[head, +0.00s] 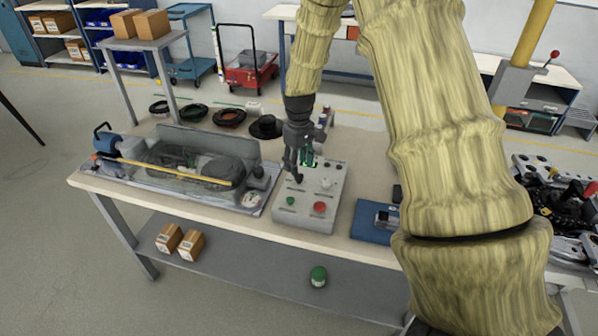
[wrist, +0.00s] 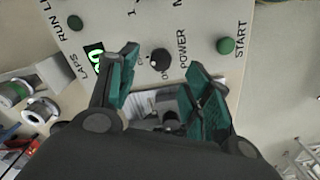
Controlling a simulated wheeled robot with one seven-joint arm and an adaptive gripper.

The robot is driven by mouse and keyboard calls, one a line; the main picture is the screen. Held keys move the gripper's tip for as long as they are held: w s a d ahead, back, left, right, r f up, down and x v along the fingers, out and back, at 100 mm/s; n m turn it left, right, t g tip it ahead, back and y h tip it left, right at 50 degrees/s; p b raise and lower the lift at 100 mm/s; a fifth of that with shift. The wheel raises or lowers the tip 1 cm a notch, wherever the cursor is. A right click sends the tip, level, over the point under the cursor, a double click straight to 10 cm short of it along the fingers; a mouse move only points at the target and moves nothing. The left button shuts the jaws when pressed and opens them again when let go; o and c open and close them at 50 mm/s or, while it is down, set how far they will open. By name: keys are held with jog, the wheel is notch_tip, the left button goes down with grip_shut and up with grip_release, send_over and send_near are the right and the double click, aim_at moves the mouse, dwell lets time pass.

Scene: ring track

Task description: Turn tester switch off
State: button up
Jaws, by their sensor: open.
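The tester (head: 305,215) is a light grey box with a sloped panel on the table, and its panel also fills the top of the wrist view (wrist: 200,20). The power switch (wrist: 160,58) is a black round knob beside the label POWER. Its small position marks are too blurred to tell which one it points at. The LAPS display (wrist: 95,58) is lit green. My gripper (head: 295,178) is above the panel, pointing down. In the wrist view its green-padded fingers (wrist: 164,62) are open and empty, with the knob appearing between the tips; contact cannot be told.
A green START button (wrist: 226,46) is right of the knob. A red button (head: 320,208) is at the panel's front. Black rings (head: 229,118) lie behind.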

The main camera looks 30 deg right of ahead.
notch_tip(320, 180, up, 6)
dwell(0.4)
jog(key=shift+r, duration=0.15)
